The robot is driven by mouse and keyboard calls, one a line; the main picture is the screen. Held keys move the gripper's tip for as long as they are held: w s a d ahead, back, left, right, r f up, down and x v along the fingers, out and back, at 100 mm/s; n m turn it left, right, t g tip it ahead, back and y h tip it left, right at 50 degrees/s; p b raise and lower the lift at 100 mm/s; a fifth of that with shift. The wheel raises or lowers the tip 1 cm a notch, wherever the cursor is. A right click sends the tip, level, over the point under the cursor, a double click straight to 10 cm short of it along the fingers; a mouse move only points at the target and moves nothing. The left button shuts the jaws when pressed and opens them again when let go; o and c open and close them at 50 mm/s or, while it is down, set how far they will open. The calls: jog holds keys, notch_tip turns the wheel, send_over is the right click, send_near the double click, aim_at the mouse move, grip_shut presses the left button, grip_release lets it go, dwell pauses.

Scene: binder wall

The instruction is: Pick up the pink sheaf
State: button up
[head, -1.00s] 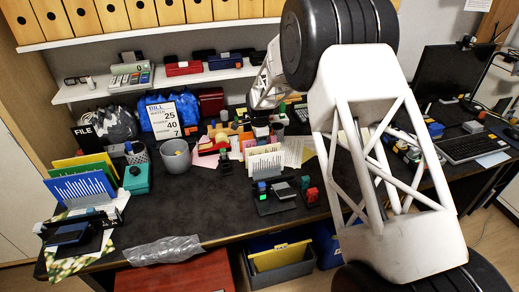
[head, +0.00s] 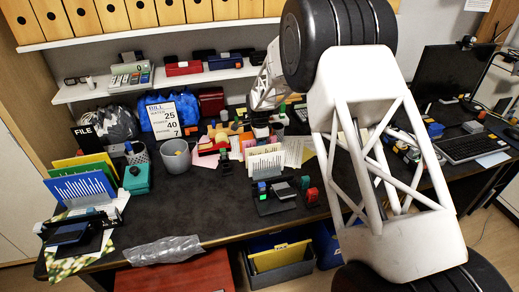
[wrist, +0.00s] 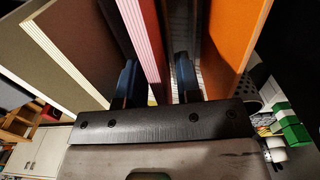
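The pink sheaf (wrist: 149,40), with pale page edges and a red-pink cover, stands upright in the wrist view. In the head view my own arm covers much of the place where the gripper works, and I cannot make out the sheaf there.
Brown sheaves (wrist: 75,45) stand left of the gripper and an orange sheaf (wrist: 228,40) to its right, both close. A grey cup (head: 176,157) and a teal box (head: 137,178) stand on the desk. The desk's front left (head: 190,215) is mostly clear.

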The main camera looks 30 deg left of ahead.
grip_shut()
jog(key=shift+r, duration=0.1)
jog(key=shift+r, duration=5.2)
